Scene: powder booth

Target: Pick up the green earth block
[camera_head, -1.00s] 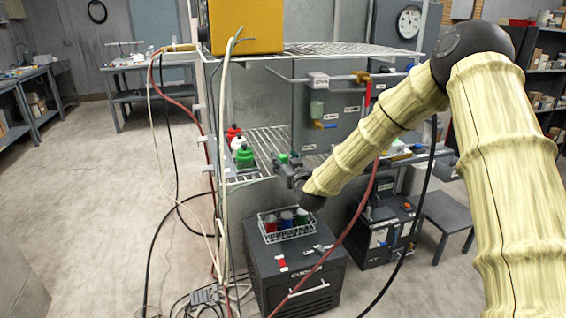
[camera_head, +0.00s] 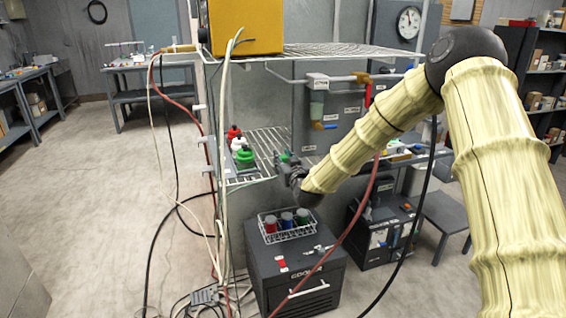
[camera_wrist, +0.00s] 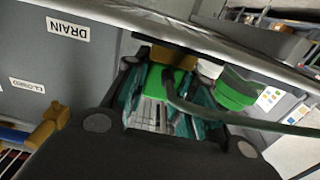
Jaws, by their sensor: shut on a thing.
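My gripper (camera_head: 287,166) is at the front of the wire rack shelf (camera_head: 262,143), low over its right part. In the wrist view, the teal fingers of my gripper (camera_wrist: 172,95) are shut on a green block (camera_wrist: 157,82), whose lower part is partly hidden by the fingers. In the head view, only a small bit of the green block (camera_head: 285,156) shows at the fingertips. I cannot tell whether it touches the shelf.
Bottles with a green lid (camera_head: 245,155) and a red lid (camera_head: 233,132) stand left on the shelf. An upper wire shelf (camera_head: 330,52) hangs above. A red hose (camera_head: 345,240) and cables run nearby.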

